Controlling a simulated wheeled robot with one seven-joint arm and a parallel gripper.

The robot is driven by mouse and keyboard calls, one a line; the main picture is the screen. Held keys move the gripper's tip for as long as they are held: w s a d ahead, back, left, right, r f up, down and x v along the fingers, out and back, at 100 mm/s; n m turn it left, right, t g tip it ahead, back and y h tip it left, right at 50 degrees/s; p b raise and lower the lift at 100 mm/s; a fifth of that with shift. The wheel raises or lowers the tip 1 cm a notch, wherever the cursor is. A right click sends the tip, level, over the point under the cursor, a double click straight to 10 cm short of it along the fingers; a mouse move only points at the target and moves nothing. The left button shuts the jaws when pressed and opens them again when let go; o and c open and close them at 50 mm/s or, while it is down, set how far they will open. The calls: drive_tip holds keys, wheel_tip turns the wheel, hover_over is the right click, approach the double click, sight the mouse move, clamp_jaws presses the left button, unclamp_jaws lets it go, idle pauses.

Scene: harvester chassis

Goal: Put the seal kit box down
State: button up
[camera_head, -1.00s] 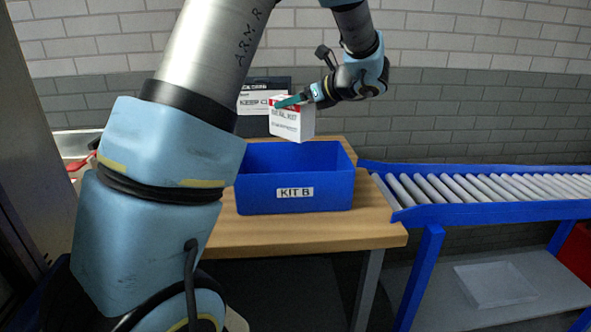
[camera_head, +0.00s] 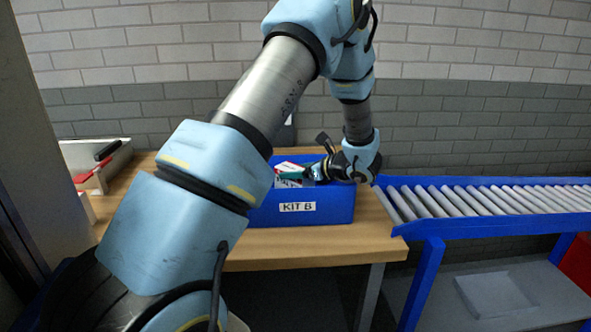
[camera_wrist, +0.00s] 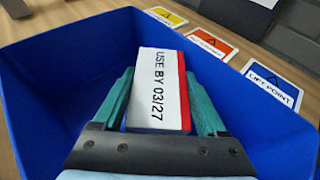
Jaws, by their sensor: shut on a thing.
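The seal kit box (camera_head: 289,174), white with a red edge, is at the mouth of the blue bin marked KIT B (camera_head: 332,211). In the wrist view the box (camera_wrist: 158,88) shows "USE BY 03/27" and sits between the teal fingers of my gripper (camera_wrist: 160,98). My gripper (camera_head: 300,174) is shut on the box, with the bin's blue walls (camera_wrist: 52,95) around it in the wrist view. The lower part of the box is hidden in the head view by the bin's front wall. I cannot tell whether the box touches the bin floor.
The bin stands on a wooden table (camera_head: 250,245). A blue roller conveyor (camera_head: 470,204) is at the right. A pale tray (camera_head: 95,165) with red and black items is at the left. Yellow, orange and blue labels (camera_wrist: 270,85) lie beside the bin.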

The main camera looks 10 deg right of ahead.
drive_tip(key=shift+f, duration=0.15)
drive_tip(key=o, duration=1.5)
drive_tip(key=shift+s+d+r, duration=0.1)
drive_tip(key=shift+d+r, duration=0.05)
drive_tip(key=shift+r, duration=0.15)
drive_tip(key=b+v, duration=0.3)
drive_tip(key=v, duration=0.8)
drive_tip(key=shift+s+d, duration=0.2)
drive_tip(key=shift+s, duration=0.05)
drive_tip(key=shift+s+d+r, duration=0.1)
